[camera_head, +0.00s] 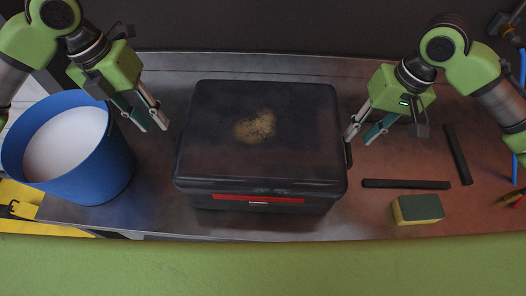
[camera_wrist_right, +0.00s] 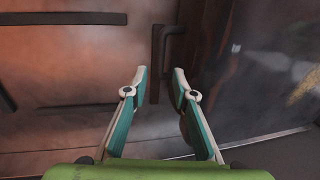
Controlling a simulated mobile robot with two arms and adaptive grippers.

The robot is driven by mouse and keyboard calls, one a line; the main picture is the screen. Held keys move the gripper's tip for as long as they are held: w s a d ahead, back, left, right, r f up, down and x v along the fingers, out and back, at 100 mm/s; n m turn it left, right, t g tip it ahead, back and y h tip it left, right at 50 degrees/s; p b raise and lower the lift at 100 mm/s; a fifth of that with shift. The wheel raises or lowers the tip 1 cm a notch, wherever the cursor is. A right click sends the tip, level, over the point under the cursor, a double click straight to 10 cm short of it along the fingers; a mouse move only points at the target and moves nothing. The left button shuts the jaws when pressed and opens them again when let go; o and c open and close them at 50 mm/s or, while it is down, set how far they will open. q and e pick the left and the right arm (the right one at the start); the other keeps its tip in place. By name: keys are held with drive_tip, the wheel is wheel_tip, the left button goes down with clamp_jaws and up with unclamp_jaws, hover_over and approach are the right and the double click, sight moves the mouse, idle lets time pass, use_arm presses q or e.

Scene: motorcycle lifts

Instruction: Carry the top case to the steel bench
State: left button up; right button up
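The black top case (camera_head: 262,140) rests flat on a grey metal surface (camera_head: 300,226) in the middle of the head view. Its lid is shut, with a tan dusty patch on top and a red strip on the near side. My left gripper (camera_head: 154,129) is open and empty, left of the case and apart from it. My right gripper (camera_head: 358,141) is open beside the case's right side, close to the dark side handle (camera_head: 348,155). In the right wrist view the handle (camera_wrist_right: 160,42) shows just beyond the open fingertips (camera_wrist_right: 159,73), with the case (camera_wrist_right: 265,70) at right. Contact is unclear.
A blue bucket with white contents (camera_head: 104,165) stands at left, near a yellow item (camera_head: 20,197). At right lie dark bars (camera_head: 405,184), a green and yellow sponge (camera_head: 418,208) and small tools (camera_head: 510,197). A dark wall stands behind.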

drive_tip(key=r, duration=0.2)
drive_tip(key=d+r, duration=0.1)
drive_tip(key=r, duration=0.2)
drive_tip(key=shift+s, duration=0.15)
idle(0.4)
